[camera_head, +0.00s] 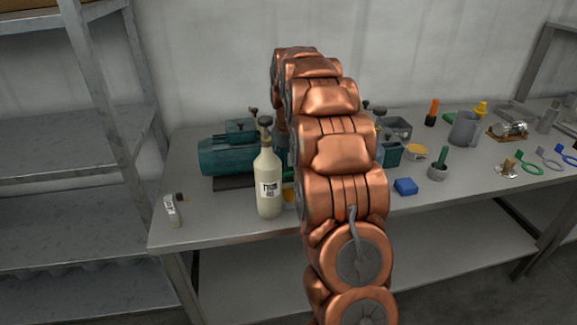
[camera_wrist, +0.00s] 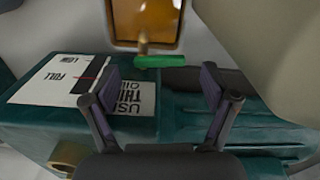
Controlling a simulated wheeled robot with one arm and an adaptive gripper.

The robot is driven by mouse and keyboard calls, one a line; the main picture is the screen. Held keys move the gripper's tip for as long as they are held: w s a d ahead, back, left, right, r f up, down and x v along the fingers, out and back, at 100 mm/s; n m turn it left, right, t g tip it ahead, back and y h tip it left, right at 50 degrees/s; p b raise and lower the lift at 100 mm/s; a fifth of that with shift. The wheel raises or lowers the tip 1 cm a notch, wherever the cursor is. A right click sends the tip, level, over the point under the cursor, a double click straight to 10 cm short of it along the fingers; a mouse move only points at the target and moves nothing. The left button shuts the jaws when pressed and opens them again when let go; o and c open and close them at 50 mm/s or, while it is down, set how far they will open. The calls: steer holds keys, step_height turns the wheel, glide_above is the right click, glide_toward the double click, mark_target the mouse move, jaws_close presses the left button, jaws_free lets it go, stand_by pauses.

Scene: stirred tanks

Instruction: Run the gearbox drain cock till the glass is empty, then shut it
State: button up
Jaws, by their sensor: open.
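In the wrist view a sight glass (camera_wrist: 146,20) with amber oil filling all of it that shows stands at the top. Below it are a small brass stem (camera_wrist: 142,43) and a green lever handle (camera_wrist: 160,61), apparently the drain cock, lying crosswise. My gripper (camera_wrist: 163,88) is open, its two fingers apart on either side just below the green handle, with nothing between them. The teal gearbox (camera_wrist: 30,125) carries a white label (camera_wrist: 70,80) reading FULL and part of an oil note. In the head view my arm hides the gripper and the cock.
A cream oil bottle (camera_head: 269,185) stands at the bench's front edge; a cream shape, likely it, fills the wrist view's upper right (camera_wrist: 275,45). A teal motor (camera_head: 225,155) is behind it.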

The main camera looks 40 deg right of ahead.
steer(key=shift+f, duration=0.7)
